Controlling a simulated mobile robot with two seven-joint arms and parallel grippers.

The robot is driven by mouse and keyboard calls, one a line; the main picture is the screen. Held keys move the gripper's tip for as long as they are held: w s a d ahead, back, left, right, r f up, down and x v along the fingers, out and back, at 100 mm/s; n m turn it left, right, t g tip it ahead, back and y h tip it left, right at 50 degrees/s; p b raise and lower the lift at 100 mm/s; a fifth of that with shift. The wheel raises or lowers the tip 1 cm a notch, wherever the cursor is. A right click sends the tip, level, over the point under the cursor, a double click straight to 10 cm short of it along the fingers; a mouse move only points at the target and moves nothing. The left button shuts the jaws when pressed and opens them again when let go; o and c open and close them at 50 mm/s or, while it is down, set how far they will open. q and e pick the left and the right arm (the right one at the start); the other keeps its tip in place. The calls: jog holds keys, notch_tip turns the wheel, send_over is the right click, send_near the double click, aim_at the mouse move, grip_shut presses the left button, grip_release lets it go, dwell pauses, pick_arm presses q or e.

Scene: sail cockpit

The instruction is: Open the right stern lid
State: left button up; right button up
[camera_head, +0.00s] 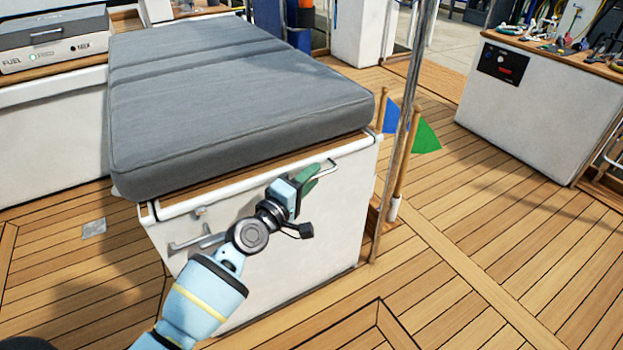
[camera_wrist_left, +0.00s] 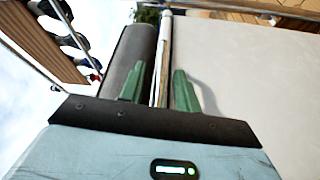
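A white box (camera_head: 300,240) with a thick grey cushion (camera_head: 230,105) on its top stands in the middle of the head view. A wooden strip and a white rim run under the cushion, and the top looks shut. A thin metal handle (camera_head: 326,170) sits near the rim's right end. My left gripper (camera_head: 309,183) is at this handle, just in front of the box. In the left wrist view, its green fingers (camera_wrist_left: 158,92) are apart, with the white rim and wooden strip showing between them. Contact with the handle cannot be told. My right gripper is not in view.
A metal post (camera_head: 402,130) and wooden flag sticks with a blue flag (camera_head: 392,117) and a green flag (camera_head: 426,136) stand close to the box's right side. A white cabinet (camera_head: 520,115) with tools on top stands at the right. The deck (camera_head: 480,240) between is clear.

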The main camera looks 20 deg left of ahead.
pick_arm(q)
jog(key=shift+w+d, duration=0.1)
jog(key=shift+w, duration=0.2)
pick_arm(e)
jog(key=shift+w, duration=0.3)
pick_arm(q)
grip_shut()
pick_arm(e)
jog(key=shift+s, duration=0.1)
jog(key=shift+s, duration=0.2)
pick_arm(q)
jog(key=shift+r, duration=0.15)
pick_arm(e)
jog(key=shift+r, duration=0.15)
